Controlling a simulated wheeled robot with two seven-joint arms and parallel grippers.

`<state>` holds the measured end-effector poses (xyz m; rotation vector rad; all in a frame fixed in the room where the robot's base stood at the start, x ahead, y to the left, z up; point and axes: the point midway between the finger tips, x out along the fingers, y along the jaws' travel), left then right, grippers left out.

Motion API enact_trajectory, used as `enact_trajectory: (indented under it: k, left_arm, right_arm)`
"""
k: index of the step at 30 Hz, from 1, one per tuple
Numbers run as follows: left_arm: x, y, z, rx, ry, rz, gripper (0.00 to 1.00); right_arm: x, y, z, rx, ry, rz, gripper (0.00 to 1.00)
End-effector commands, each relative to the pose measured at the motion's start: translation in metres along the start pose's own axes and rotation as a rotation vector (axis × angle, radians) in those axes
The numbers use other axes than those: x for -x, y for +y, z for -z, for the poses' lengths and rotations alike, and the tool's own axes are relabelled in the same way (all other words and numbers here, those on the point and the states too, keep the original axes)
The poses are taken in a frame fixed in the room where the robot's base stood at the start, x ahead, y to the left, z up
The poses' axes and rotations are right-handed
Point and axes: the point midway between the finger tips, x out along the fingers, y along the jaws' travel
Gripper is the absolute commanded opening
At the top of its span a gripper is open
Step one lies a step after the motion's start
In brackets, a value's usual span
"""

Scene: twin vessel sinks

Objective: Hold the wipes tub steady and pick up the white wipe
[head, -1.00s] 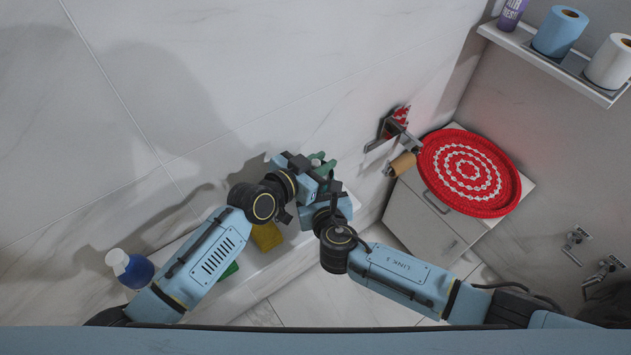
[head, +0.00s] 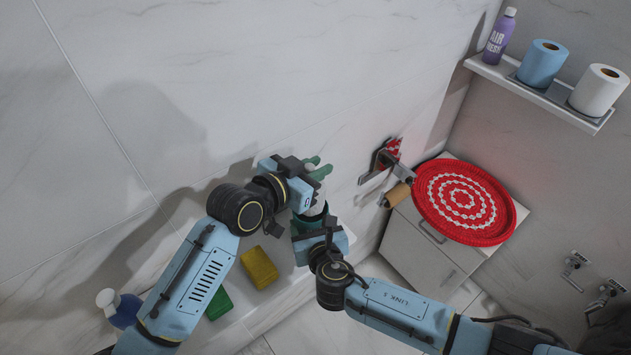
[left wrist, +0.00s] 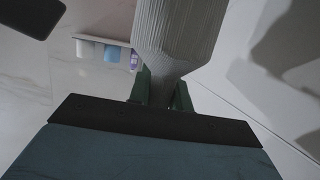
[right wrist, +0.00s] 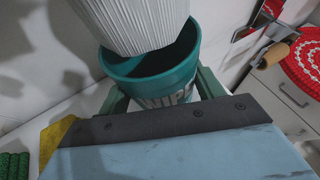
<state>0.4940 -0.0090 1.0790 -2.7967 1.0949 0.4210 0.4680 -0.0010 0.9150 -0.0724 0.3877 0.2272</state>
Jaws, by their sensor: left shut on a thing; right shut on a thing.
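The white wipe (left wrist: 180,35) is a ribbed, pleated piece, pinched at its narrow end between the green fingers of my left gripper (left wrist: 162,92). In the head view my left gripper (head: 317,170) is above the tub. The teal wipes tub (right wrist: 150,85), with pale "WIP" lettering, stands upright between the fingers of my right gripper (right wrist: 160,98), which is shut on it. The wipe's wide end (right wrist: 140,25) shows over the tub's dark opening in the right wrist view. I cannot tell whether its edge is still inside the rim.
A yellow sponge (head: 259,267), a green sponge (head: 218,303) and a blue bottle (head: 122,308) are left of the tub on the ledge. A red round woven mat (head: 465,202) lies on a white cabinet (head: 425,255) to the right. A wall shelf (head: 540,92) holds rolls and a purple bottle.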

Motion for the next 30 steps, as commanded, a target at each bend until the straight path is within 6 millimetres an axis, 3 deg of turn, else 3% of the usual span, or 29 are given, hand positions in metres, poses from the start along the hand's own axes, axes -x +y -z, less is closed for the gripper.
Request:
enact_trajectory:
  k: [10, 11, 16, 25, 30]
  left_arm:
    - [0.002, 0.0, 0.007, 0.0, -0.001, 0.001, 0.0]
    - [0.002, 0.0, 0.007, 0.0, -0.001, 0.001, 0.0]
    - [0.002, 0.0, 0.007, 0.0, -0.001, 0.0, 0.0]
    - [0.002, 0.0, 0.006, 0.0, -0.001, 0.0, 0.0]
    - [0.002, 0.0, 0.006, 0.0, -0.001, 0.0, 0.0]
  right_arm:
    - [0.0, 0.0, 0.001, 0.001, 0.002, 0.0, 0.43]
    - [0.0, 0.0, 0.001, 0.001, 0.002, 0.0, 0.69]
    - [0.0, 0.0, 0.001, 0.0, 0.002, 0.0, 0.91]
    - [0.001, 0.0, 0.0, 0.0, 0.0, 0.0, 0.92]
    - [0.012, 0.0, 0.001, -0.001, 0.0, 0.0, 0.92]
